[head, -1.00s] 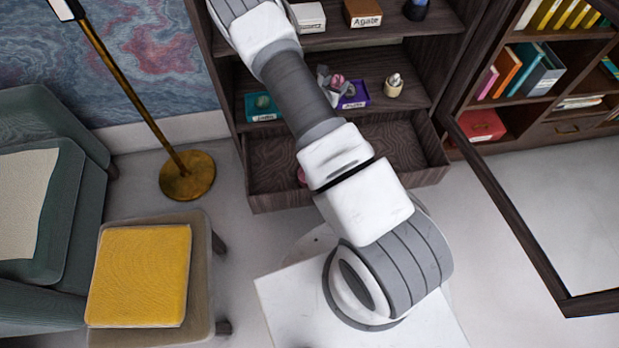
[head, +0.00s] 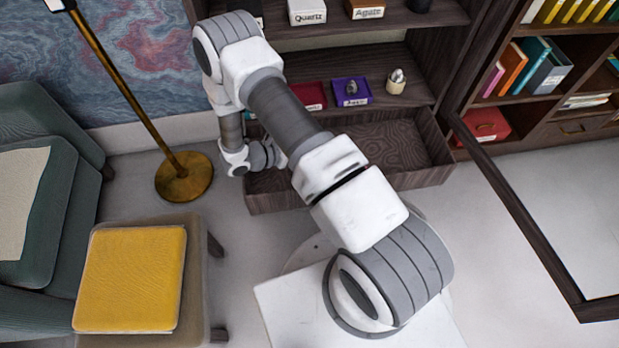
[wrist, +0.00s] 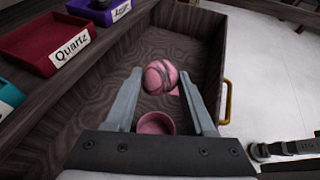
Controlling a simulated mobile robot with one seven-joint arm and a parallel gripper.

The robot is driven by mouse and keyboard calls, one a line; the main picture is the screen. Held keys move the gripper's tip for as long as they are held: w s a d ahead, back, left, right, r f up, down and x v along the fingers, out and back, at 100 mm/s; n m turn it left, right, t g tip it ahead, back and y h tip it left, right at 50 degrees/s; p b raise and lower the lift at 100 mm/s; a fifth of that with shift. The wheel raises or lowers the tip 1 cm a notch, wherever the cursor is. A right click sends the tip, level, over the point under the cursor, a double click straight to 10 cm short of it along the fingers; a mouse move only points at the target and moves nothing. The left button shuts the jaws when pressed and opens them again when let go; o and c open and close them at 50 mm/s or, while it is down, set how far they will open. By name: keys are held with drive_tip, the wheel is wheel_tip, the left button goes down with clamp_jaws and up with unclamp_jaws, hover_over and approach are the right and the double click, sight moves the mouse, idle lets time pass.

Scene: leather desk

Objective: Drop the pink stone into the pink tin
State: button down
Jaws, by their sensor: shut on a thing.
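The pink stone (wrist: 160,76), round with darker bands, is held between the fingertips of my gripper (wrist: 160,80) in the wrist view. The pink tin (wrist: 154,123) is a small, round, open-topped container in the open drawer. It shows between the fingers, closer to the gripper's base in the picture than the stone. The stone appears to be above the drawer floor and apart from the tin. In the head view my gripper (head: 270,155) is over the drawer's left end, partly behind my arm. The stone and tin are hidden there.
The open wooden drawer (head: 392,142) has high walls and a clear right part. On the shelf above are a red Quartz tray (wrist: 25,48), a purple tray (head: 365,95) with a dark stone, and a teal tray (wrist: 8,93). White floor lies beyond the drawer.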

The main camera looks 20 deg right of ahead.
wheel_tip(320, 180, down, 6)
drive_tip(key=b, duration=0.4)
drive_tip(key=shift+s+a+f, duration=0.15)
drive_tip(key=shift+s+a, duration=0.15)
drive_tip(key=shift+s, duration=0.05)
drive_tip(key=shift+c, duration=0.8)
unclamp_jaws()
drive_tip(key=shift+a, duration=0.1)
drive_tip(key=p+v, duration=0.4)
drive_tip(key=v, duration=1.3)
drive_tip(key=shift+a, duration=0.15)
drive_tip(key=shift+w, duration=0.1)
